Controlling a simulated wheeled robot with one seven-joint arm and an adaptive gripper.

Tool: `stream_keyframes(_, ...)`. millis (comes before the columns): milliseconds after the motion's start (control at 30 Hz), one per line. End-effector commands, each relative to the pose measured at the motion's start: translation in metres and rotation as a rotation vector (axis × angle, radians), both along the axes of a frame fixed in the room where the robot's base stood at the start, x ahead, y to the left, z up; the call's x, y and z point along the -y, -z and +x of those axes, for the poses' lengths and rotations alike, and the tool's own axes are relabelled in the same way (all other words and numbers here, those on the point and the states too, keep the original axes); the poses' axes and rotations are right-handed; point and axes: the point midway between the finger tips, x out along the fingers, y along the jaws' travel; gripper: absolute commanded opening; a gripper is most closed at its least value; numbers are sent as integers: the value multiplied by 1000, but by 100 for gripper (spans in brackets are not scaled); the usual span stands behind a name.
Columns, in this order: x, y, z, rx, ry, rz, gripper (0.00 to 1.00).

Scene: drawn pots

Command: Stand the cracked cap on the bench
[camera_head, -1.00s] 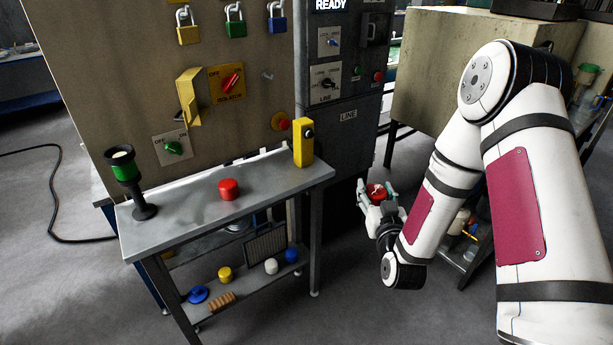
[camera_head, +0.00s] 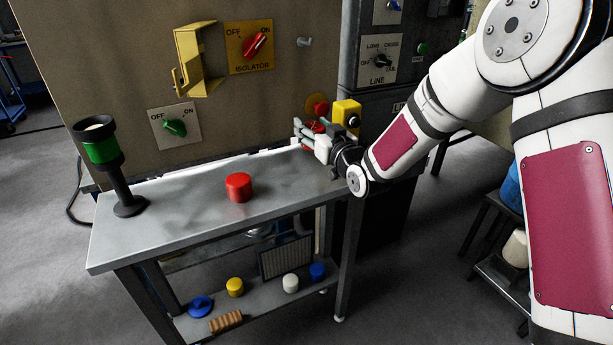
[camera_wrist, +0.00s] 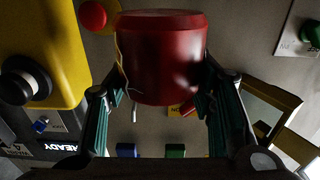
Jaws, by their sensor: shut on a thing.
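My gripper (camera_head: 308,132) is over the back right end of the grey bench (camera_head: 180,212), next to the yellow box. It is shut on a red cap (camera_wrist: 160,60), which sits between the two fingers in the wrist view. In the head view only a little of this held cap (camera_head: 316,127) shows among the fingers. Another red cap (camera_head: 239,187) stands upright on the middle of the bench, apart from my gripper.
A yellow box (camera_head: 346,113) with a black button stands at the bench's back right, close by my gripper. A green-banded lamp post (camera_head: 104,155) stands at the left end. The panel (camera_head: 110,60) rises behind. Bench top between lamp and red cap is clear.

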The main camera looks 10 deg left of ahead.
Motion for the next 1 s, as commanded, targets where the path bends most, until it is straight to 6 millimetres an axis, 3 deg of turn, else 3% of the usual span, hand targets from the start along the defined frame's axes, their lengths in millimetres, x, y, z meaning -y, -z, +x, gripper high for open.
stream_keyframes(300,-5,47,1,-4,-9,-1,22)
stream_keyframes(567,-5,67,1,-1,-9,-1,22)
stream_keyframes(800,-5,98,1,-2,-9,0,22)
stream_keyframes(1000,-5,99,1,1,-9,1,22)
